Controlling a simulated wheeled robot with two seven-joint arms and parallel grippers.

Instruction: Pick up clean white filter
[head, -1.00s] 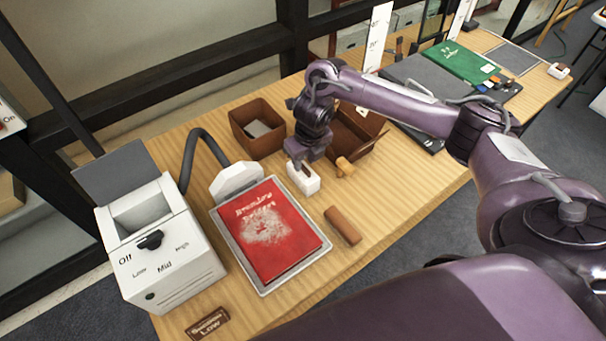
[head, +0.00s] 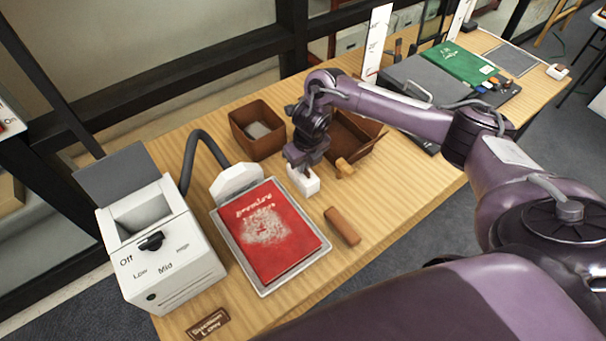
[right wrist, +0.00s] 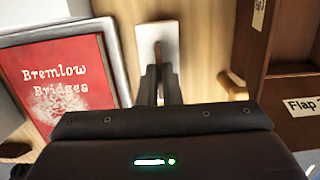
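The white filter (head: 304,181) is a small white block standing on the wooden table, right of the red book. My right gripper (head: 304,164) is down over it from above, and its fingers hide part of the top. In the right wrist view the filter (right wrist: 145,38) is a pale upright shape ahead of my fingers (right wrist: 160,80). The fingers are close together with a narrow gap. Whether they grip the filter is unclear. The filter appears to rest on the table. My left gripper is out of view.
The red book (head: 268,235) lies on a grey tray. Brown boxes (head: 257,142) stand behind the gripper. A wooden knob (head: 344,168) is close right of the filter, and a brown block (head: 342,226) lies in front. The white machine (head: 165,255) with a hose stands at left.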

